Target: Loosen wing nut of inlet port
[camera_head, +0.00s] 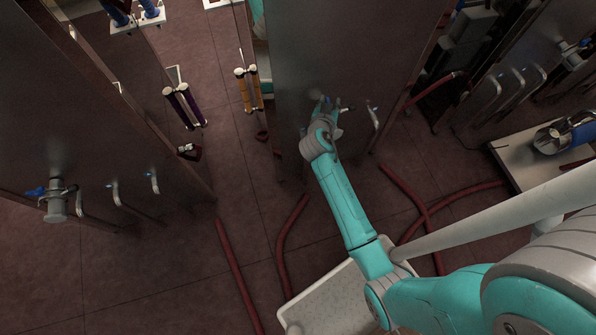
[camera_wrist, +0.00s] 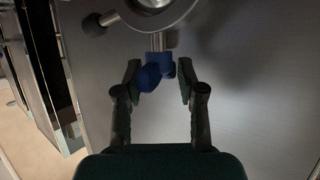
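The blue wing nut (camera_wrist: 152,72) hangs below the round metal inlet port (camera_wrist: 158,12) in the wrist view. My gripper (camera_wrist: 158,78) is open, with one finger on each side of the wing nut. The left finger is close to the nut's left wing; I cannot tell whether it touches. A gap shows between the nut and the right finger. In the head view my gripper (camera_head: 325,108) is at the front of the middle metal cabinet (camera_head: 345,45), and my wrist hides most of the port.
A handle (camera_head: 373,115) sticks out to the right of my gripper. Red hoses (camera_head: 290,240) lie on the dark tiled floor. A left cabinet has another port (camera_head: 56,205) with a blue wing nut. A pale platform (camera_head: 530,160) stands at the right.

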